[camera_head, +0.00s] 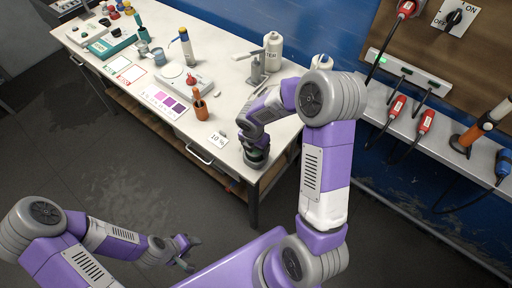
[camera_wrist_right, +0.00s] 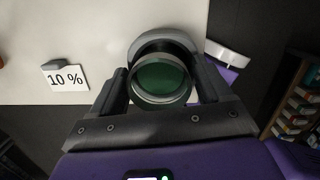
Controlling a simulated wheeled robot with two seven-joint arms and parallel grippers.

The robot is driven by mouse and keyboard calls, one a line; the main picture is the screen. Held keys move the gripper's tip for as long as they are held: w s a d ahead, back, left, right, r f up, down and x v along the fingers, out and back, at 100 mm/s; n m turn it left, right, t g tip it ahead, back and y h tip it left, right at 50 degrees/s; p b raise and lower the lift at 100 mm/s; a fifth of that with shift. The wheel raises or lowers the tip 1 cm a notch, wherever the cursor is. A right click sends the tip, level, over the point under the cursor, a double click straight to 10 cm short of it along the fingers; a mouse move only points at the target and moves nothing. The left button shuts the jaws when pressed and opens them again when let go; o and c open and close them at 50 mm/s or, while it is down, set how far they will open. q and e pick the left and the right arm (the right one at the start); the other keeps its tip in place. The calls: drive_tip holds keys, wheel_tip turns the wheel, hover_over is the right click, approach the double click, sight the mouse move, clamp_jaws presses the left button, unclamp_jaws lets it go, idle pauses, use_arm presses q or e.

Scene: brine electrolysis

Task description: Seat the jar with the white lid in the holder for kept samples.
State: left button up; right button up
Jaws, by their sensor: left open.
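My right gripper (camera_head: 256,146) is over the front right corner of the white table. In the right wrist view its two fingers (camera_wrist_right: 160,90) flank a round, dark green glass vessel (camera_wrist_right: 160,78). A grey curved rim shows behind this vessel. The fingertips are hidden, and I cannot tell whether they press on the glass. The vessel also shows below the gripper in the head view (camera_head: 256,159). My left gripper (camera_head: 190,252) is open and empty over the floor, away from the table. I cannot make out for sure the jar with the white lid or the holder for kept samples.
A "10 %" card (camera_head: 218,140) stands left of the right gripper. An orange bottle (camera_head: 201,109), a balance (camera_head: 183,83), a white wash bottle (camera_head: 273,50), a teal tray (camera_head: 111,45) and small cups (camera_head: 158,54) stand further back. The table front is fairly clear.

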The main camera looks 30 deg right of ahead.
drive_tip(key=shift+o, duration=0.9)
drive_tip(key=shift+s+f, duration=0.1)
drive_tip(key=shift+f, duration=0.05)
drive_tip(key=shift+s+d+f, duration=0.1)
drive_tip(key=shift+s+d, duration=0.05)
drive_tip(key=shift+s, duration=0.05)
drive_tip(key=shift+r+p, duration=0.4)
drive_tip(key=shift+w, duration=0.15)
drive_tip(key=c, duration=0.7)
drive_tip(key=shift+r, duration=0.1)
drive_tip(key=c, duration=0.6)
drive_tip(key=shift+c, duration=0.2)
